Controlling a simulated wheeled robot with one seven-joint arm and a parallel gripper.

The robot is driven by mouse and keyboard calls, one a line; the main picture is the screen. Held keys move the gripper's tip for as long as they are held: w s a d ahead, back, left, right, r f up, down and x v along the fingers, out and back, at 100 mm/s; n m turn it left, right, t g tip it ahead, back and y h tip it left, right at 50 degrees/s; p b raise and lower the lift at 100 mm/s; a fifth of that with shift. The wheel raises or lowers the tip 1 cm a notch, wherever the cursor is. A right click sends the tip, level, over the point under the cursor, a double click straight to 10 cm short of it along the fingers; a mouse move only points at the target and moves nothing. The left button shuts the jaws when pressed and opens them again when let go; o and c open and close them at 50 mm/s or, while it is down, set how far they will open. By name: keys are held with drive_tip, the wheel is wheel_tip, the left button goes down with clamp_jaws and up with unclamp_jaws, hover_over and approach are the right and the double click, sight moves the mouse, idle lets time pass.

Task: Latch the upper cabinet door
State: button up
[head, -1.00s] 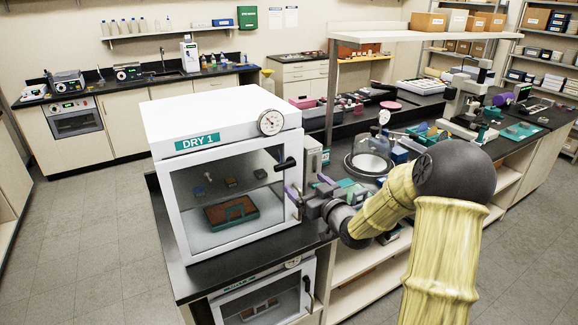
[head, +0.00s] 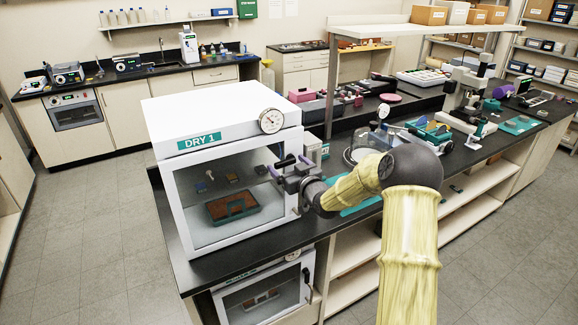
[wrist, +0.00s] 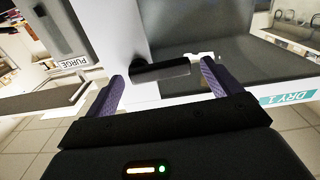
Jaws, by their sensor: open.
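The upper cabinet (head: 222,118), labelled DRY 1, is white with a glass-fronted door (head: 190,248). The door looks flush with the body; I cannot see a gap. Its black handle (head: 284,163) lies roughly sideways, slightly tilted, at the door's right edge. My gripper (head: 290,176) is at the handle, with purple fingers apart. In the wrist view the black handle (wrist: 160,72) lies between the spread fingertips of my gripper (wrist: 161,68), with space on both sides. Part of the door's right edge is hidden behind my gripper.
A lower cabinet (head: 262,296) with an upright black handle (head: 307,275) is beneath the black bench top (head: 262,249). A small PURGE box (wrist: 62,45) stands beside the upper cabinet. Bench equipment sits behind my arm. The floor at left is clear.

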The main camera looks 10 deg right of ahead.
drive_tip(key=c, duration=1)
drive_tip(key=shift+f+n+b, duration=0.2)
drive_tip(key=shift+n+b, duration=0.1)
drive_tip(key=shift+b, duration=0.35)
drive_tip(key=shift+w+d+f+n+b, duration=0.1)
drive_tip(key=shift+d+f+n+b, duration=0.35)
drive_tip(key=shift+n+b, duration=3.1)
drive_tip(key=shift+w+d+f+n+b, duration=0.15)
drive_tip(key=shift+d+f+n+b, duration=0.25)
drive_tip(key=shift+n+b, duration=3.15)
drive_tip(key=shift+w+d+f+n+b, duration=0.1)
drive_tip(key=shift+d+f+n+b, duration=0.85)
drive_tip(key=shift+b, duration=4.7)
drive_tip(key=shift+a+r+n, duration=0.5)
drive_tip(key=shift+a+n, duration=0.05)
drive_tip(key=shift+a, duration=0.05)
drive_tip(key=o, duration=1)
